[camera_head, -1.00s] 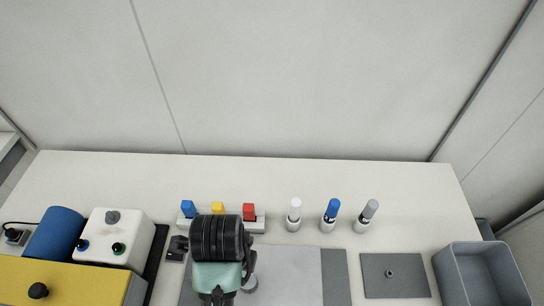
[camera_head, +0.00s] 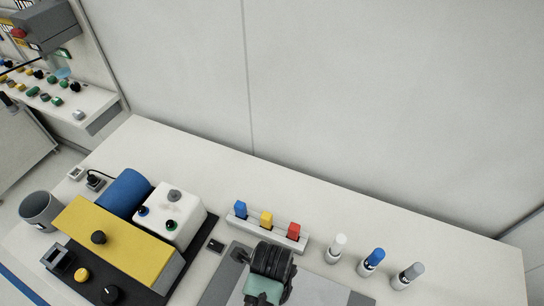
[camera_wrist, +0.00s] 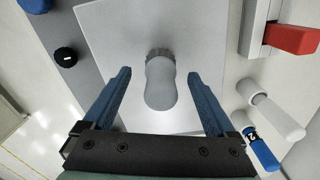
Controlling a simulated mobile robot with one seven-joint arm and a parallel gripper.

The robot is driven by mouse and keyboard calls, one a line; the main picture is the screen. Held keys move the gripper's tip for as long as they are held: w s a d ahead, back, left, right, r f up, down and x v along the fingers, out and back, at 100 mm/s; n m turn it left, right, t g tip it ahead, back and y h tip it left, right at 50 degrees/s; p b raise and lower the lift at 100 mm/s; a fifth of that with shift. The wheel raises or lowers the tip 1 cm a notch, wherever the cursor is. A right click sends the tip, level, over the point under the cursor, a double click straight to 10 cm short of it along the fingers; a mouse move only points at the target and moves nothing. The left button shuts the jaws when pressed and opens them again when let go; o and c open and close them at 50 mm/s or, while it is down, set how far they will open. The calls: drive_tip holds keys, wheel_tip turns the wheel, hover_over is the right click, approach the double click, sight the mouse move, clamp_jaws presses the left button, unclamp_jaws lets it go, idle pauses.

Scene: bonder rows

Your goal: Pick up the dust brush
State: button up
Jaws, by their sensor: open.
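The dust brush (camera_wrist: 161,84), a light grey rounded handle with a short darker bristle end, lies on a pale grey sheet (camera_wrist: 110,35) in the wrist view. My gripper (camera_wrist: 159,74) is open, its two blue fingers apart on either side of the brush with clear gaps to it. I cannot tell how high the fingers are above the sheet. In the head view my arm's end (camera_head: 268,265) covers that spot, and the brush is hidden there.
A rack (camera_head: 250,222) with blue, yellow and red blocks stands behind my gripper. White, blue and grey capped bottles (camera_head: 372,262) stand to the right. A yellow-fronted machine (camera_head: 120,245) with a white box fills the left. The bench's back strip is clear.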

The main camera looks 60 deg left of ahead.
drive_tip(key=shift+f, duration=1.85)
clamp_jaws()
